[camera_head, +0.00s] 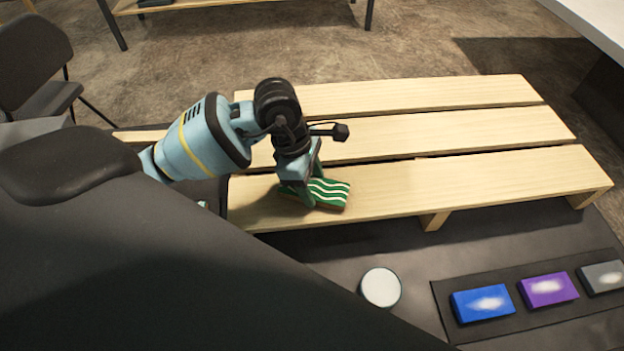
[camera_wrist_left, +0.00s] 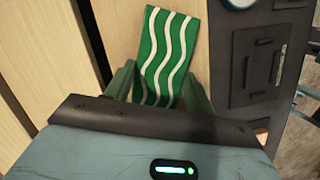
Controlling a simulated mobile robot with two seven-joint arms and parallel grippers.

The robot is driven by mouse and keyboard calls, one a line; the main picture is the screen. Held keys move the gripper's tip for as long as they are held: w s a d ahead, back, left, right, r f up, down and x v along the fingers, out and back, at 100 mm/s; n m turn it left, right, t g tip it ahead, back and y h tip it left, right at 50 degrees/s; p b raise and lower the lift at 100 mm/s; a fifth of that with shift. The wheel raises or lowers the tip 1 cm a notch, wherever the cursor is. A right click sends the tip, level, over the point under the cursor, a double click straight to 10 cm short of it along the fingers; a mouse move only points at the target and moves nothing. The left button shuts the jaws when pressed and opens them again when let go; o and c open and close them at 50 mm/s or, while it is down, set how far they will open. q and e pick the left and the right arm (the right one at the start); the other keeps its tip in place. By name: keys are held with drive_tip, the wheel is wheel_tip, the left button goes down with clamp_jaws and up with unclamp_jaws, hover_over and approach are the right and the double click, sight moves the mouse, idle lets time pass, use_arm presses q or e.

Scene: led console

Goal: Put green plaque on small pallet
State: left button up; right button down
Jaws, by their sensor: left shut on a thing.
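The green plaque (camera_head: 331,193) is a flat green block with wavy white stripes, and it also shows in the left wrist view (camera_wrist_left: 168,48). My left gripper (camera_head: 303,191) is shut on it, with its green fingers on either side of the plaque in the left wrist view (camera_wrist_left: 160,90). The plaque is at the front slat of the small wooden pallet (camera_head: 420,187), toward its left end. I cannot tell whether it touches the slat. The pallet has light slats with dark gaps between them. My right gripper is not in view.
In front of the pallet, a white round disc (camera_head: 380,288) lies on the dark surface. A dark panel holds a blue block (camera_head: 482,304), a purple block (camera_head: 548,290) and a grey block (camera_head: 603,278). The pallet's right side is clear. A chair (camera_head: 36,65) stands at the far left.

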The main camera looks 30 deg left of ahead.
use_arm(q)
drive_tip(key=o, duration=1.1)
drive_tip(key=v, duration=1.2)
drive_tip(key=shift+a+r, duration=0.1)
drive_tip(key=shift+s, duration=0.15)
